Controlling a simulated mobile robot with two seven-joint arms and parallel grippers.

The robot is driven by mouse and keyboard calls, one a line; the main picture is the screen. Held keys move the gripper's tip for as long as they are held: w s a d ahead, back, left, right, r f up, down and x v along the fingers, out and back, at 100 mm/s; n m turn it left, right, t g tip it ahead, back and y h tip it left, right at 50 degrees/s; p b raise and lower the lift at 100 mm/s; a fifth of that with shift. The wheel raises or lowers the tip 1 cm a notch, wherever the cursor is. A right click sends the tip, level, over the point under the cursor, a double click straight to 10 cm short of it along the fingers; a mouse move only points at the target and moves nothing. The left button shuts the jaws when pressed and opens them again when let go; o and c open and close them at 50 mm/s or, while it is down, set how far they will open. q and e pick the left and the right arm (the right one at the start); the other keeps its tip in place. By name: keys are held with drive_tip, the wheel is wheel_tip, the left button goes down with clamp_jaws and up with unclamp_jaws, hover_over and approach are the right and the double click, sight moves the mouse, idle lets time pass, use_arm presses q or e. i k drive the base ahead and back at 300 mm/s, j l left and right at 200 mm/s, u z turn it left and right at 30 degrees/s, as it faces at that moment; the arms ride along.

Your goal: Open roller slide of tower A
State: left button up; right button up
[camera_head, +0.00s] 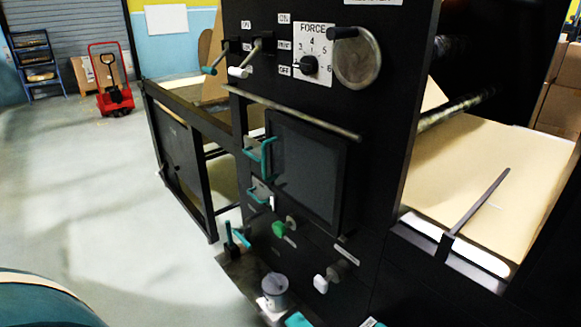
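A black machine tower (400,30) fills the middle and right; I cannot read a tower letter or tell which part is the roller slide. On its face are a teal-tipped lever (217,60), a white-tipped lever (245,62), a FORCE dial (311,65) and a round handwheel (357,58). Below a metal bar (290,110) are a dark panel (305,170), teal handles (266,155) (262,193), a green knob (279,230) and a white knob (321,283). Neither of my grippers is recognisable in this view.
Brown kraft web (480,170) runs at the right under rollers (455,108). A black frame (185,160) extends left from the tower. A red pallet jack (111,85) and blue rack (37,65) stand far back. The floor (80,190) at left is clear.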

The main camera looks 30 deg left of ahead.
sight(252, 146)
drive_tip(key=k+j, duration=0.1)
drive_tip(key=j, duration=0.3)
drive_tip(key=k+j, duration=0.1)
drive_tip(key=j, duration=0.25)
drive_tip(key=i+j, duration=0.1)
drive_tip(key=j, duration=0.65)
drive_tip(key=i+j, duration=0.15)
drive_tip(key=j, duration=0.2)
